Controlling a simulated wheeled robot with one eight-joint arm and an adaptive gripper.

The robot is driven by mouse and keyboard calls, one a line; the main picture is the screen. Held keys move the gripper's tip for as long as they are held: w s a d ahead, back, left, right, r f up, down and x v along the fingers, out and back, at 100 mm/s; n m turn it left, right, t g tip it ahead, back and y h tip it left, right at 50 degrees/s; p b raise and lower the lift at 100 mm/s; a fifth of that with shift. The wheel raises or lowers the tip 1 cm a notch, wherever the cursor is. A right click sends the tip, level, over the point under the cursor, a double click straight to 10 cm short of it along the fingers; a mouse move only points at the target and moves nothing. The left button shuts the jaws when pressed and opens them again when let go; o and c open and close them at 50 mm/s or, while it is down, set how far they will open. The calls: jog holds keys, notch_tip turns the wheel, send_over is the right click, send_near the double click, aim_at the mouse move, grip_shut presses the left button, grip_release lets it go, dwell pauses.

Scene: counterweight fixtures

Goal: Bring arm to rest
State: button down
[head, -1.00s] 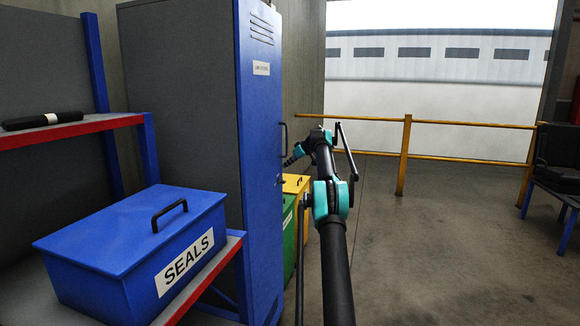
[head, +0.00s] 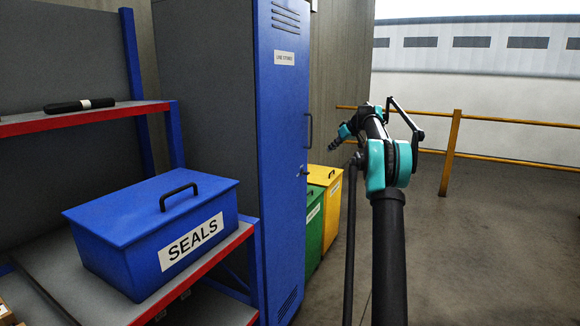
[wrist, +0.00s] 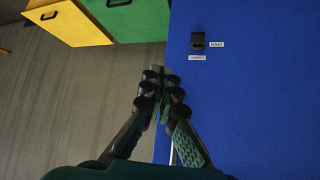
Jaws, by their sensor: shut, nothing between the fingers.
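My arm stretches forward from the bottom right of the head view. My gripper (head: 334,147) is at its far end, small there, just right of the blue locker door. In the wrist view my gripper (wrist: 158,72) has its dark fingers drawn together at the tips, shut and empty. The blue locker door (head: 281,170) fills the right of the wrist view (wrist: 265,110). A dark lock fitting (wrist: 198,41) with small labels lies beyond the fingertips. I see no contact between the fingers and the door.
A green bin (head: 315,222) and a yellow bin (head: 328,186) stand beside the locker. A yellow railing (head: 451,150) crosses behind; open floor (head: 480,250) lies right.

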jog(key=s+a+f+m+g+h, duration=0.1)
jog(key=s+a+f, duration=0.25)
jog(key=s, duration=0.65)
jog(key=s+a+f+m+h, duration=0.1)
jog(key=s+a+f, duration=0.25)
jog(key=s, duration=0.75)
jog(key=s+a+f+m+g+h, duration=0.1)
jog(key=s+a+f+m, duration=0.2)
jog(key=s, duration=0.7)
jog(key=s+f, duration=0.6)
jog(key=s, duration=0.5)
jog(key=s+f+m+h, duration=0.1)
jog(key=s+f, duration=0.5)
jog(key=s, duration=0.5)
jog(key=s+f+g+h, duration=0.1)
jog(key=s+f, duration=0.5)
jog(key=s, duration=0.6)
jog(key=shift+a+f+m, duration=0.35)
jog(key=shift+a+m, duration=0.05)
